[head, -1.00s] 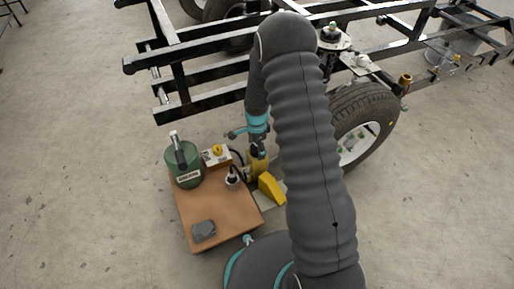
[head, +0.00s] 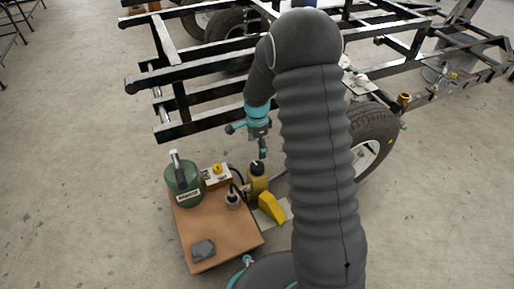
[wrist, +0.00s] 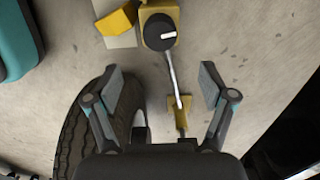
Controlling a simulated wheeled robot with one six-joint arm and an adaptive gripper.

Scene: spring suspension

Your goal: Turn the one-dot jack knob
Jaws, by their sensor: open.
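A yellow jack (head: 257,179) stands on the floor beside the brown table, just below my gripper in the head view. In the wrist view its black round knob (wrist: 160,31) with a white pointer mark shows at the top centre, on a yellow body (wrist: 173,13). I cannot make out any dots on it. A silver rod (wrist: 173,78) runs from it to a yellow bracket (wrist: 180,112). My gripper (wrist: 160,84) is open and empty, its fingers apart on either side of the rod in the picture, with the knob beyond the fingertips. In the head view my gripper (head: 262,150) hangs above the jack.
The brown table (head: 225,243) holds a green canister (head: 184,186), a control box (head: 215,176), a small bottle (head: 232,201) and a grey block (head: 203,250). A yellow wedge (head: 271,208) lies beside the jack. A tyre (head: 376,125) and black frame (head: 190,75) stand close behind.

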